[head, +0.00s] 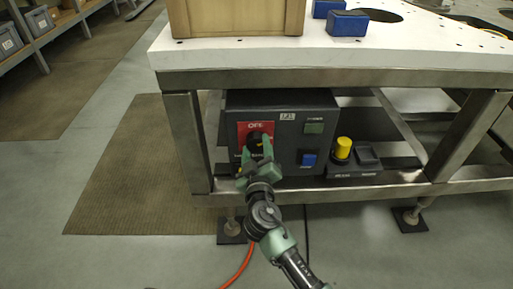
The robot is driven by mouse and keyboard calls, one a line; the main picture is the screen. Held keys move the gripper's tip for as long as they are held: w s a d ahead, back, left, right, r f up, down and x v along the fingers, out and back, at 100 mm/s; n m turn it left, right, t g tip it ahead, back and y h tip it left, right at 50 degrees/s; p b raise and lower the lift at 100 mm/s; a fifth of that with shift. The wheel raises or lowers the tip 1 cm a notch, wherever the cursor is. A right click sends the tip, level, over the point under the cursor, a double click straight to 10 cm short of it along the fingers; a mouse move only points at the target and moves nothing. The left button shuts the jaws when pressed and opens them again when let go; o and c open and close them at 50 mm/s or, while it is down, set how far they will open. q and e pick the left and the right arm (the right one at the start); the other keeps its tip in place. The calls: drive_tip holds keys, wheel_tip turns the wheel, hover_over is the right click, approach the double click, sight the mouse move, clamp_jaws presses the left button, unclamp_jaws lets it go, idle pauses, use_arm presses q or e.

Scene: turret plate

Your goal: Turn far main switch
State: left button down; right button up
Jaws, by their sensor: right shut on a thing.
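The main switch (253,139) is a dark rotary knob on a red plate marked "OFF", on the left part of the front of a dark grey control box (290,112). The box sits on the frame under the white table top. My right gripper (255,152) is green and reaches up from below. Its fingers are shut on the switch knob and partly hide it. The knob's exact angle is hard to tell. My left gripper is not in view.
A steel leg (187,140) is close on the left. Blue blocks (347,23) and a wooden box (235,16) are on the table top (410,51).

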drive_tip(key=n+p, duration=0.1)
drive_tip(key=n, duration=0.4)
drive_tip(key=shift+n, duration=0.7)
drive_tip(key=n+p, duration=0.1)
drive_tip(key=n, duration=0.3)
drive_tip(key=shift+a+p, duration=0.1)
drive_tip(key=shift+p, duration=0.25)
use_arm(q)
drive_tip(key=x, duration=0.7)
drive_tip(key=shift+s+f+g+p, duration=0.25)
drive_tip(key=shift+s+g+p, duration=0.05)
drive_tip(key=shift+p, duration=0.05)
use_arm(e)
drive_tip(key=shift+n, duration=1.1)
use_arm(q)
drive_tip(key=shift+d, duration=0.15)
use_arm(e)
drive_tip(key=shift+f, duration=0.1)
drive_tip(key=o, duration=1.4)
